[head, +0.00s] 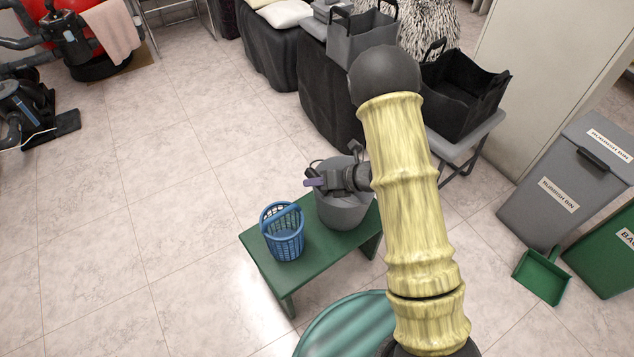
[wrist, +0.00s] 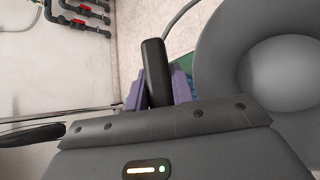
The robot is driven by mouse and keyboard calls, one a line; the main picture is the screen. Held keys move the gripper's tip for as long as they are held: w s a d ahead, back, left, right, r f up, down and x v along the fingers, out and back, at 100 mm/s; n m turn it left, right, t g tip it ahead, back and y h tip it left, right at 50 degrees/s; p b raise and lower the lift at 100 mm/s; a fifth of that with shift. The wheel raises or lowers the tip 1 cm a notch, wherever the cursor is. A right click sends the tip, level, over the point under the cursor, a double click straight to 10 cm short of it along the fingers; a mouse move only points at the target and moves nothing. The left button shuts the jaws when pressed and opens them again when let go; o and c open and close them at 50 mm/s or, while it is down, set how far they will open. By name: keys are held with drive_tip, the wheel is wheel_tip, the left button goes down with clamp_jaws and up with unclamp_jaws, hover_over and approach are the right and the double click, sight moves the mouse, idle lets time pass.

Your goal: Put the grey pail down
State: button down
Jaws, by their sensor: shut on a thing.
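The grey pail (head: 342,212) is at the right part of the green bench (head: 308,262) in the head view, upright, with its base appearing to be on or just over the bench top. My gripper (head: 316,183) is at the pail's upper left side, shut on what looks like its dark handle. In the wrist view, the purple fingers of my gripper (wrist: 157,88) close around a dark bar, and the grey pail (wrist: 272,75) fills the right side. I cannot tell whether the pail's base touches the bench.
A blue basket (head: 284,240) stands on the bench just left of the pail. Grey and green bins (head: 560,185) and a green dustpan (head: 541,274) are at right. Black-draped tables and bags (head: 462,95) are behind.

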drive_tip(key=shift+f, duration=0.15)
drive_tip(key=c, duration=1.2)
unclamp_jaws()
drive_tip(key=shift+r, duration=0.2)
drive_tip(key=p+v, duration=0.2)
drive_tip(key=v, duration=1)
drive_tip(key=shift+w, duration=0.1)
